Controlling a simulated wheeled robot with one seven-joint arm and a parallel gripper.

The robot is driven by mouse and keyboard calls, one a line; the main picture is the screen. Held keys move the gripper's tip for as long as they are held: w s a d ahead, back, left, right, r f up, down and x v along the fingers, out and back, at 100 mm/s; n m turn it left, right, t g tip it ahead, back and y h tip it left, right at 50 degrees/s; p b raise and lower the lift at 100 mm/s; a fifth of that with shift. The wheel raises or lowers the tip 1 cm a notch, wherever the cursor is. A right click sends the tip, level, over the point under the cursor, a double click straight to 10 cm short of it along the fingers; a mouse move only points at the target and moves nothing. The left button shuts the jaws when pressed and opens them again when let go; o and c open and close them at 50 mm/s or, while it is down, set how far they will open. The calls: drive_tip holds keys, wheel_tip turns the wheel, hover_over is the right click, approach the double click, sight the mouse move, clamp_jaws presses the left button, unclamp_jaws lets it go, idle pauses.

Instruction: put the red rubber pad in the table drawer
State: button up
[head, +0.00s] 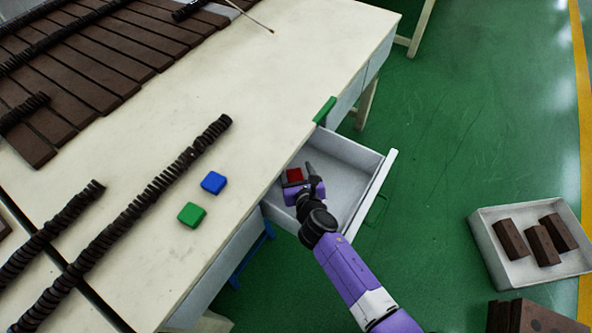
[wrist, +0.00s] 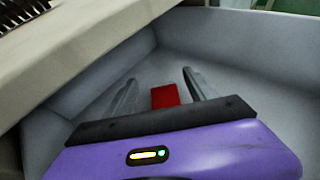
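The red rubber pad (head: 294,175) shows inside the open table drawer (head: 352,153), near the drawer's table side. My gripper (head: 303,173) reaches down into the drawer at the pad. In the wrist view my gripper (wrist: 159,83) has its two grey fingers spread apart, and the red pad (wrist: 165,96) shows between them with a gap on each side. The pad's lower part is hidden behind the gripper body in that view. It appears to lie on the drawer floor (wrist: 225,80).
A blue pad (head: 213,183) and a green pad (head: 191,215) lie on the table (head: 150,255). Dark coiled rods and brown bricks cover the table's left side. A white tray (head: 488,247) of bricks stands at right. Drawer walls surround my gripper; the table edge overhangs.

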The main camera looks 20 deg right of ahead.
drive_tip(key=shift+r, duration=0.1)
drive_tip(key=shift+r+p, duration=0.3)
drive_tip(key=shift+p, duration=0.05)
drive_tip(key=p+v, duration=0.2)
drive_tip(key=v, duration=1)
drive_tip(key=shift+p, duration=0.35)
drive_tip(key=shift+r, duration=0.2)
